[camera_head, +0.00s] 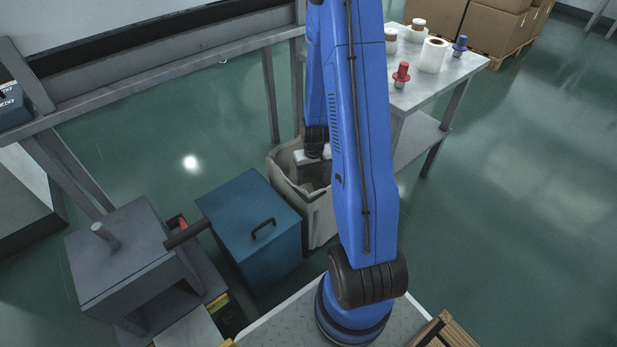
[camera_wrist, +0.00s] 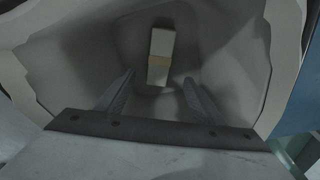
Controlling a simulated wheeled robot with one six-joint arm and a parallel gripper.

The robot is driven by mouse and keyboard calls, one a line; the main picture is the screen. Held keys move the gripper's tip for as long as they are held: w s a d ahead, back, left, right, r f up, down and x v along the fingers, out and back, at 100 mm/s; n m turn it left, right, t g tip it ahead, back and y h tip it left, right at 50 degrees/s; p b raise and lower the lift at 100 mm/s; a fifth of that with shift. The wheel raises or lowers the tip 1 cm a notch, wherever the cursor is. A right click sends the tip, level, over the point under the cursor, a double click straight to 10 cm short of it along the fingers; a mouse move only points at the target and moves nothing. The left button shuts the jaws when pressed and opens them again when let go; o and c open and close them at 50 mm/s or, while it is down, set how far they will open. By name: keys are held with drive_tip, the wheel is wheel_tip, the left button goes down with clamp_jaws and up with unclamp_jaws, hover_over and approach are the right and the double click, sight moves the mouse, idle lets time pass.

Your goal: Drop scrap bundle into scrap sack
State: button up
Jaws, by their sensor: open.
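The scrap sack (camera_head: 319,218) is a pale, open-topped bag standing on the floor in the middle of the head view. Its inner wall (camera_wrist: 230,60) fills most of the wrist view. My gripper (camera_wrist: 159,78) points down into the sack's mouth, with its two fingers apart and nothing between them. The scrap bundle (camera_wrist: 161,43), a small pale block with a tan band, lies inside the sack beyond the fingertips and apart from them. In the head view my arm and the sack wall hide the fingers, and I cannot make out the bundle there.
A blue lidded box (camera_head: 250,225) stands just left of the sack. A grey machine (camera_head: 120,250) is farther left. A metal table (camera_head: 435,85) with rolls and red and blue items stands behind right. The green floor at right is clear.

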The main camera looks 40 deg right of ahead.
drive_tip(key=s+a+r+n+t, duration=0.15)
drive_tip(key=a+r, duration=0.35)
drive_tip(key=r, duration=0.7)
drive_tip(key=s+a+r+n, duration=0.15)
drive_tip(key=a+r, duration=0.45)
drive_tip(key=r, duration=0.6)
drive_tip(key=s+a+r+t, duration=0.1)
drive_tip(key=s+a+r, duration=0.3)
drive_tip(key=s+r, duration=0.3)
drive_tip(key=s+a+r+t, duration=0.1)
drive_tip(key=s+a+r, duration=0.3)
drive_tip(key=s+r, duration=0.4)
drive_tip(key=s, duration=0.4)
drive_tip(key=shift+s+n, duration=0.15)
drive_tip(key=shift+n, duration=0.25)
drive_tip(key=shift+s, duration=0.15)
